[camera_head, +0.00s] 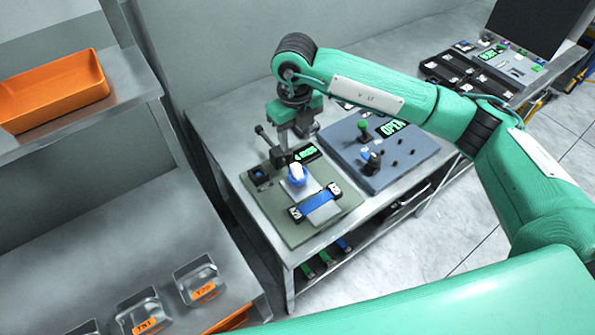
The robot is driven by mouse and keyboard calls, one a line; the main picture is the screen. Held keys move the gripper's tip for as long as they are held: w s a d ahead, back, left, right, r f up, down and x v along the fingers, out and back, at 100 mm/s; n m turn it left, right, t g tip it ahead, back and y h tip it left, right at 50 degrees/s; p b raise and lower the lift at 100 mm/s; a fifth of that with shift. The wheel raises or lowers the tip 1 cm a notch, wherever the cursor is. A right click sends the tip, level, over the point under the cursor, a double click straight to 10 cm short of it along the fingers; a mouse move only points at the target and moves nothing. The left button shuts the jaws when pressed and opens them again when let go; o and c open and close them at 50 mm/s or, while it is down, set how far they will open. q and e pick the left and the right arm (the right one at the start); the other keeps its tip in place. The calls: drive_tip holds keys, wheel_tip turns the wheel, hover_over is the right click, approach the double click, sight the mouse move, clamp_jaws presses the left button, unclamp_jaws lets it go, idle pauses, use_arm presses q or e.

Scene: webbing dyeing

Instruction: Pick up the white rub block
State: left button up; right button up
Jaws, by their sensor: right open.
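The white rub block (297,170) is small and stands at a blue piece on a light plate of the green-grey board (273,213), on the metal table. My right gripper (285,155) points down from above, just behind and to the left of the block in the picture. It is open. The fingertips are small here, and I cannot tell whether they touch the block. A strip of blue webbing (320,201) lies across a holder in front of the block. My left gripper is not in view.
A blue-grey panel (385,170) with a green knob and an "OPEN" display stands right of the board. A small lever (263,134) rises behind the board. Shelves with an orange bin (52,92) and labelled metal trays (196,279) are at left.

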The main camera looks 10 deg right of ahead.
drive_tip(key=p, duration=0.1)
hover_over(298, 168)
drive_tip(key=f, duration=0.5)
drive_tip(key=shift+a+f, duration=0.25)
drive_tip(key=shift+f, duration=0.1)
drive_tip(key=shift+f+p, duration=0.25)
drive_tip(key=shift+p, duration=0.25)
drive_tip(key=f, duration=0.1)
drive_tip(key=f+p, duration=0.2)
drive_tip(key=f, duration=0.1)
drive_tip(key=shift+d, duration=0.3)
drive_tip(key=shift+f, duration=0.4)
clamp_jaws()
